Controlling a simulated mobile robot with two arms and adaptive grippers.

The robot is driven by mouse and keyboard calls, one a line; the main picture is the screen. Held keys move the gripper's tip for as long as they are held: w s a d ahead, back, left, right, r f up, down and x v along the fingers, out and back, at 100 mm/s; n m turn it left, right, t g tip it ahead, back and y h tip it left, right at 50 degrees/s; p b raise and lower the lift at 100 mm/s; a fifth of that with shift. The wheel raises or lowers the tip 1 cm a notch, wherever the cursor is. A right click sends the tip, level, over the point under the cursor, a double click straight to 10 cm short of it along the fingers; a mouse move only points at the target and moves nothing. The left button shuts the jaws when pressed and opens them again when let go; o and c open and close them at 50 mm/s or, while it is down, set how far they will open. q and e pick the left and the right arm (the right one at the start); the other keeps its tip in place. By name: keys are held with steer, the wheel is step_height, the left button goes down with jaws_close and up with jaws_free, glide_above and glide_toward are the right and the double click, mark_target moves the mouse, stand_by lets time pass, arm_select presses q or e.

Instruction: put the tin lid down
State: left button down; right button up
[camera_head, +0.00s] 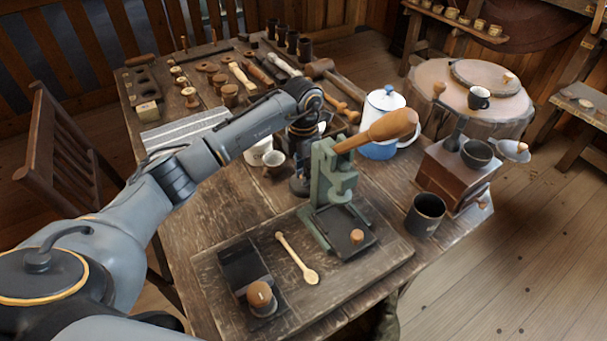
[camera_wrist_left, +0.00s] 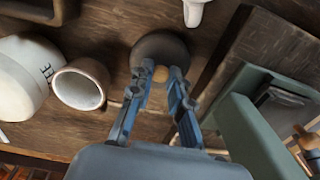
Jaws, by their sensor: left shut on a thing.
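The tin lid (camera_wrist_left: 160,48) is a round dark disc with a wooden knob in the left wrist view. My left gripper (camera_wrist_left: 162,80) is shut on it by the knob. The lid is over the table planks; I cannot tell whether it touches them. My right gripper is not in view.
A blue-and-white enamel pot (camera_head: 380,150) stands right of the gripper behind the press's wooden handle. The press stands on a board (camera_head: 345,285) with a wooden spoon (camera_head: 297,258). Bare table (camera_head: 215,205) shows left of the press. A grinder (camera_head: 455,180) stands at right.

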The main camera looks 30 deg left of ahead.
arm_select(q)
steer(key=shift+f, duration=0.7)
steer(key=shift+f, duration=0.15)
steer(key=c, duration=1.3)
jaws_free()
steer(key=shift+o, duration=0.2)
step_height(320, 180, up, 12)
steer(key=b, duration=0.1)
steer(key=shift+r, duration=0.2)
steer(key=shift+w, duration=0.1)
